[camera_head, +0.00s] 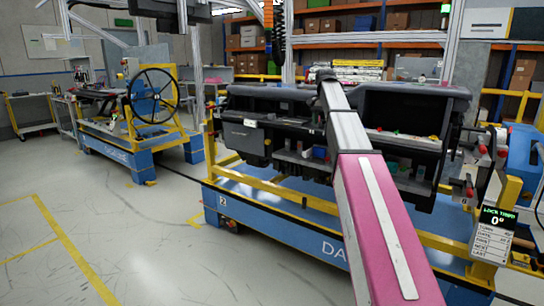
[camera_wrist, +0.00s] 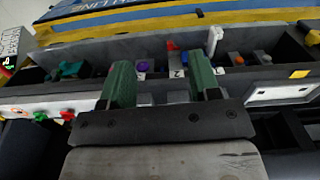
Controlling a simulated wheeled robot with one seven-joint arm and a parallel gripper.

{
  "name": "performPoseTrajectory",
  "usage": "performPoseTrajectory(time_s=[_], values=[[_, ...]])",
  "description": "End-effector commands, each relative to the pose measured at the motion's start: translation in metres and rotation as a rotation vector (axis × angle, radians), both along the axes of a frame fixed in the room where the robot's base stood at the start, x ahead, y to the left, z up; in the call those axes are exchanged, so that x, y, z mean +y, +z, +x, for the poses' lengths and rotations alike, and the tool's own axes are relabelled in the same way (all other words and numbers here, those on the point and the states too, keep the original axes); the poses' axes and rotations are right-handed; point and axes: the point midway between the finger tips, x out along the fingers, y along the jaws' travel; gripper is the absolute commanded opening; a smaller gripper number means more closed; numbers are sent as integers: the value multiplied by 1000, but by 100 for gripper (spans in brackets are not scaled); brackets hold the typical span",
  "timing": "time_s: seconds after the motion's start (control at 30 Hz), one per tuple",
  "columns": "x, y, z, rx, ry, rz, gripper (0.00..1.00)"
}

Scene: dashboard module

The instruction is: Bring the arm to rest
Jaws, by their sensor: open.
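My gripper (camera_wrist: 159,64) shows in the wrist view with two green fingers spread apart and nothing held between them. Beyond the fingers is a long grey tray or ledge (camera_wrist: 100,52) with small coloured parts in it, among them a purple piece (camera_wrist: 143,66) and a teal piece (camera_wrist: 71,69). Whether the fingers touch any of it I cannot tell. In the head view my pink and grey arm reaches over the black dashboard module (camera_head: 283,100) on its blue and yellow cart; my gripper is hidden there.
A display reading 0° (camera_head: 497,218) stands at the cart's right end. A second blue cart (camera_head: 125,152) with a steering wheel (camera_head: 153,95) stands at left. Orange shelves (camera_head: 365,41) with boxes are behind. The grey floor at left (camera_head: 90,215) is clear.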

Motion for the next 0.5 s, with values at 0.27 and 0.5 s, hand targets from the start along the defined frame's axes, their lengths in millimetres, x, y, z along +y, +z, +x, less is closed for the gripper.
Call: performPoseTrajectory(time_s=[0.27,0.5], values=[[5,-100,-29,4,77,0,57],[10,-210,-71,2,177,0,57]])
